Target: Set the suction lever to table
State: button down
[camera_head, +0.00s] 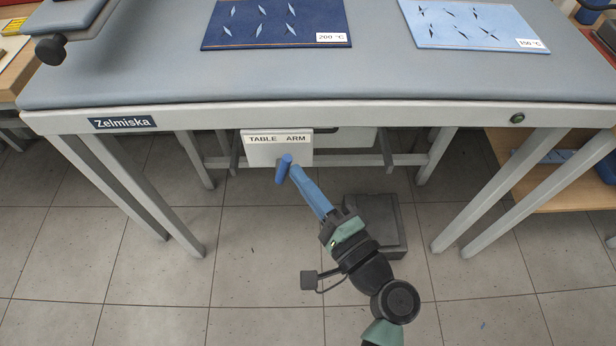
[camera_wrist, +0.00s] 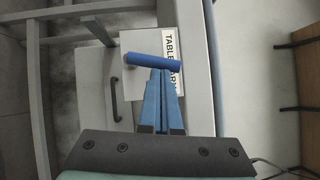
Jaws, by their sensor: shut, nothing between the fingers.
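The suction lever's blue handle (camera_head: 283,168) is below the front of the table, in front of a pale plate (camera_head: 255,156) labelled "TABLE ARM". In the head view the handle slants, its top slightly to the right, just below the gap between the two words. My gripper (camera_head: 296,171) has its long blue fingers together, with their tips right beside the handle. In the wrist view the handle (camera_wrist: 138,61) lies across just beyond the fingertips (camera_wrist: 160,76) and partly covers the label. I cannot tell whether the tips touch it. The lever's pivot is hidden.
The grey padded table (camera_head: 380,80) spans above my arm, with a dark blue mat (camera_head: 275,40) and a light blue mat (camera_head: 470,28) on it. Table legs (camera_head: 130,185) stand at both sides. A dark pedal-like box (camera_head: 385,215) is on the floor behind my wrist.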

aim_at(279, 176)
jog(key=a+n+g+h+p, duration=0.1)
jog(key=n+p, duration=0.1)
jog(key=a+r+n+g+p, duration=0.1)
jog(key=p, duration=0.1)
jog(key=a+r+n+g+h+p, duration=0.1)
jog(key=n+p, duration=0.1)
jog(key=shift+a+n+h, duration=0.1)
jog(key=shift+n+h, duration=0.2)
jog(key=shift+a+p, duration=0.15)
jog(key=shift+p, duration=0.15)
jog(key=shift+a+f, duration=0.1)
jog(key=shift+a, duration=0.05)
dwell(0.3)
